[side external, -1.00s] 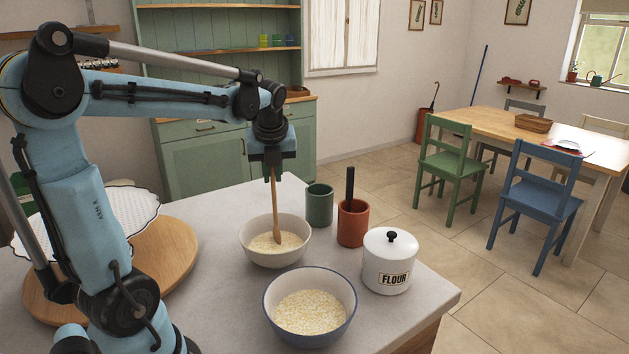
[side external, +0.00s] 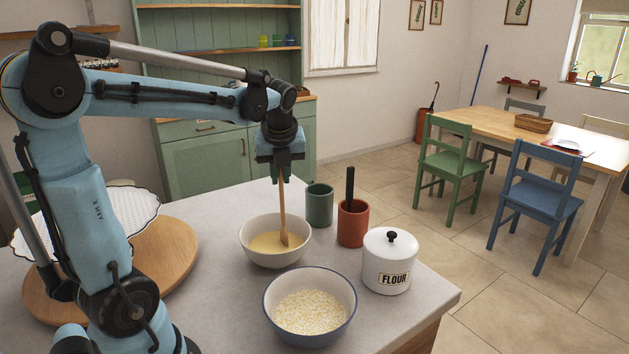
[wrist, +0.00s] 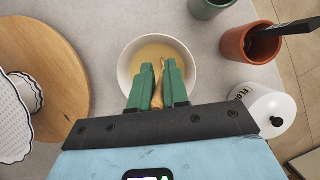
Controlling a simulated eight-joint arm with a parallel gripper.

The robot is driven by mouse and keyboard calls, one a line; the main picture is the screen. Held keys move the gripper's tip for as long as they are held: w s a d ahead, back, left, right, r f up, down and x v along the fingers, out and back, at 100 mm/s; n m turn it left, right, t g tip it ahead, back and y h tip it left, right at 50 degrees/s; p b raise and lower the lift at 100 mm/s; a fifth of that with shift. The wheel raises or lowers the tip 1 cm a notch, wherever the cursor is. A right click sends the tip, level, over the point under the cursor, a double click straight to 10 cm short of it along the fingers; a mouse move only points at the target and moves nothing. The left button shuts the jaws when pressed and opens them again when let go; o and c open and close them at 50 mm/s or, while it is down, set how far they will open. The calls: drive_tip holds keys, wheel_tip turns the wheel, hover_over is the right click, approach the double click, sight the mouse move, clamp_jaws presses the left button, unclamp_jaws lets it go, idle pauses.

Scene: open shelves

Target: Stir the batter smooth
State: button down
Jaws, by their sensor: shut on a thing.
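My gripper (side external: 281,172) is shut on a wooden spoon (side external: 283,215), which stands nearly upright with its lower end in the batter. The batter (side external: 268,243) is pale yellow and looks smooth, in a cream bowl (side external: 256,259) on the counter. In the wrist view the green fingers of my gripper (wrist: 159,88) reach over the bowl (wrist: 123,65), with the spoon (wrist: 157,97) between them and the even yellow batter (wrist: 150,51) beyond. The spoon's tip is hidden in the batter.
A blue-rimmed bowl (side external: 352,296) of pale flakes stands in front. A green cup (side external: 319,206), a terracotta cup (side external: 353,225) with a dark handle in it and a flour jar (side external: 388,270) stand to the right. A round wooden board (side external: 170,262) lies left.

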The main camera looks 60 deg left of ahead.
drive_tip(key=shift+s+a, duration=1)
drive_tip(key=shift+s, duration=0.15)
drive_tip(key=shift+r, duration=0.1)
wheel_tip(320, 180, up, 12)
idle(0.5)
